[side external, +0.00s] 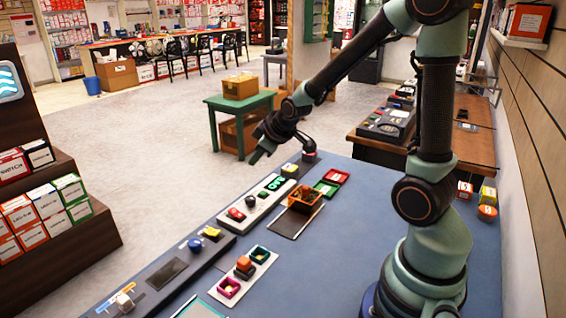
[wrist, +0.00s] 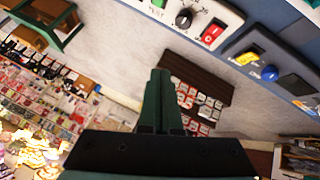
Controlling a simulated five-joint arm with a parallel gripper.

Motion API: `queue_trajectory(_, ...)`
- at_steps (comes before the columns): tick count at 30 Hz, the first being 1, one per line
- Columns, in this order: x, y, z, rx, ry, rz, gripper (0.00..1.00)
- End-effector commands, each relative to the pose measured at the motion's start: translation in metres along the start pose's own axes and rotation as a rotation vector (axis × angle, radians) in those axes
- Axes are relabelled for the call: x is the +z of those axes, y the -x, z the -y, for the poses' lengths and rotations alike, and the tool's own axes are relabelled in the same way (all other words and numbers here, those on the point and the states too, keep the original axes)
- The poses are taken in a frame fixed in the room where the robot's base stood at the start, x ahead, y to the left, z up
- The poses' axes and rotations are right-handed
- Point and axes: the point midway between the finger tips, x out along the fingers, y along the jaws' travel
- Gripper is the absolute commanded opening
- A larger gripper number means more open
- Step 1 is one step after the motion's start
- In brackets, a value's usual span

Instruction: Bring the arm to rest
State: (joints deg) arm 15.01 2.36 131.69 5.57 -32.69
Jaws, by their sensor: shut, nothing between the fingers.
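My gripper (side external: 256,154) hangs in the air past the far left edge of the blue table (side external: 350,262) in the side view, with floor showing below it. It touches nothing and holds nothing. In the wrist view my gripper (wrist: 160,73) has its two dark green fingers pressed together. My arm reaches out from the right side of the table, raised and bent.
An orange bin (side external: 304,199) sits further in. A green side table (side external: 241,104) stands on the floor beyond. Open floor lies left.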

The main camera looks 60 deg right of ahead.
Motion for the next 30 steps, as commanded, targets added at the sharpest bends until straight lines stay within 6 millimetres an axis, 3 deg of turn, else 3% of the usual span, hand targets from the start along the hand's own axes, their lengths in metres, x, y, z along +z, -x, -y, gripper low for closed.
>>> queue_trajectory(1,-0.008,0.019,0.009,-0.018,-0.026,-0.003,0.0)
queue_trajectory(6,-0.013,0.072,0.04,-0.087,-0.13,0.031,0.0)
queue_trajectory(15,0.008,0.152,0.088,-0.177,-0.291,0.116,0.0)
queue_trajectory(21,0.022,0.174,0.102,-0.2,-0.343,0.155,0.0)
queue_trajectory(30,0.025,0.177,0.103,-0.203,-0.352,0.164,0.0)
